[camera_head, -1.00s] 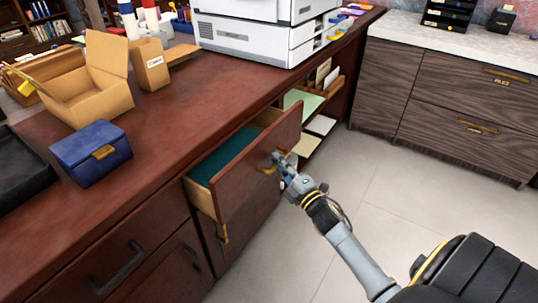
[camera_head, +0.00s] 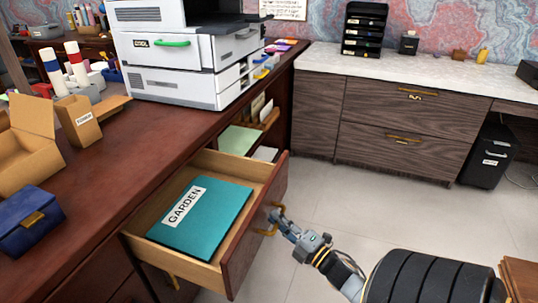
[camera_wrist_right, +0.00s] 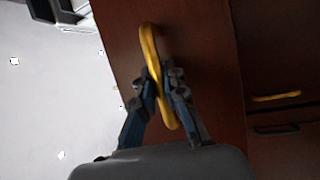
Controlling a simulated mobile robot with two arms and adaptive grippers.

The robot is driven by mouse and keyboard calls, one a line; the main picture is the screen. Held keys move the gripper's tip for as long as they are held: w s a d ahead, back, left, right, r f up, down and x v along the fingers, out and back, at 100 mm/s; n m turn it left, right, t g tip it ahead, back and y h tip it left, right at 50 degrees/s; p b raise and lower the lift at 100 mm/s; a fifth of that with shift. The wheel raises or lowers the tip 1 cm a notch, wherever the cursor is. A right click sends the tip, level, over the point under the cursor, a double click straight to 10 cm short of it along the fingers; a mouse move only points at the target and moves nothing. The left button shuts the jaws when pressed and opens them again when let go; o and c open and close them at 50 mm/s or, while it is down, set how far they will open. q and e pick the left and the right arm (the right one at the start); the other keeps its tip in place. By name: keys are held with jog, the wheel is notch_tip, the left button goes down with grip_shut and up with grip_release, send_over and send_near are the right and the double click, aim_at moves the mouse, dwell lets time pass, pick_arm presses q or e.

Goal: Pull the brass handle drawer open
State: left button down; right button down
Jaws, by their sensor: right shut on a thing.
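The drawer (camera_head: 253,249) of the dark red wooden desk stands well open. A teal folder labelled GARDEN (camera_head: 203,215) lies inside it. The brass handle (camera_head: 264,232) is on the drawer's front face. My right gripper (camera_head: 276,218) is at that handle, with its arm coming from the lower right. In the right wrist view, the fingers (camera_wrist_right: 165,92) are closed around the brass handle (camera_wrist_right: 150,50), which passes between them. My left gripper is in neither view.
A blue box (camera_head: 28,222) and open cardboard boxes (camera_head: 25,150) stand on the desktop. A printer (camera_head: 180,50) sits at the back. Open shelves (camera_head: 245,137) lie beyond the drawer. The floor (camera_head: 340,190) right of the drawer is clear.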

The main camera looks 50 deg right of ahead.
jog(key=shift+s, duration=0.15)
jog(key=c, duration=1.4)
grip_release()
jog(key=shift+o, duration=0.2)
jog(key=s+f, duration=0.2)
jog(key=s, duration=1)
jog(key=shift+w+f, duration=0.15)
